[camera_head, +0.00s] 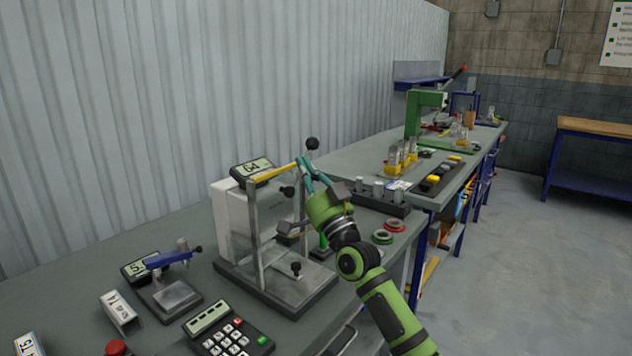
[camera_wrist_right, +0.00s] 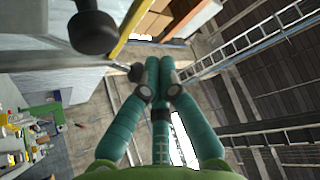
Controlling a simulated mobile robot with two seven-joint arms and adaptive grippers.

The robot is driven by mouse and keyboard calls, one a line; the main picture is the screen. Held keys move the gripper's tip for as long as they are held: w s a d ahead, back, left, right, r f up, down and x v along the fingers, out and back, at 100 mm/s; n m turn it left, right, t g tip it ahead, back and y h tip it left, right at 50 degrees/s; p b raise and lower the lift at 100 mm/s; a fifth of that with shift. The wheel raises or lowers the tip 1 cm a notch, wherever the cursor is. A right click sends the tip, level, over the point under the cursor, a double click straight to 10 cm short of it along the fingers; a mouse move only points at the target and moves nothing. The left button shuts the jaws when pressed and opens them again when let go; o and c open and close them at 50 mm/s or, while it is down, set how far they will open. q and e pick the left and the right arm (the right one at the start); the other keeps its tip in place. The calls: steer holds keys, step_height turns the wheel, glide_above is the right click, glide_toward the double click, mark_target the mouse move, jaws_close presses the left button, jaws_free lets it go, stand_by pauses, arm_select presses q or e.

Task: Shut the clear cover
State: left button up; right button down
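The clear cover (camera_head: 275,208) is a see-through panel on the front of a white test machine (camera_head: 228,218) in the head view. A yellow strip (camera_head: 275,173) runs along its top, and the strip also shows in the wrist view (camera_wrist_right: 128,28). How far the cover stands open is hard to tell. My right gripper (camera_head: 303,166) is at the strip's right end, just below a black ball knob (camera_head: 312,143). In the wrist view its teal fingers (camera_wrist_right: 160,62) are together with nothing visible between them. Contact with the strip cannot be told. My left gripper is not in view.
The machine stands on a dark base plate (camera_head: 292,296). A keypad (camera_head: 226,333) and a small blue-armed gauge (camera_head: 166,278) are at front left. Red and green rings (camera_head: 388,231) and a black block with pegs (camera_head: 378,197) lie to the right. The corrugated wall is behind.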

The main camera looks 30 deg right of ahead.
arm_select(q)
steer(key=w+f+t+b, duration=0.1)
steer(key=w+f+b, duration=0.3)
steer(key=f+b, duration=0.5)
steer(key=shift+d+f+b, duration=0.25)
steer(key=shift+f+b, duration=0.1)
steer(key=shift+b, duration=0.35)
arm_select(e)
step_height(320, 180, down, 17)
steer(key=a, duration=0.1)
steer(key=shift+s+a, duration=0.25)
steer(key=shift+a, duration=0.05)
steer(key=shift+f, duration=0.1)
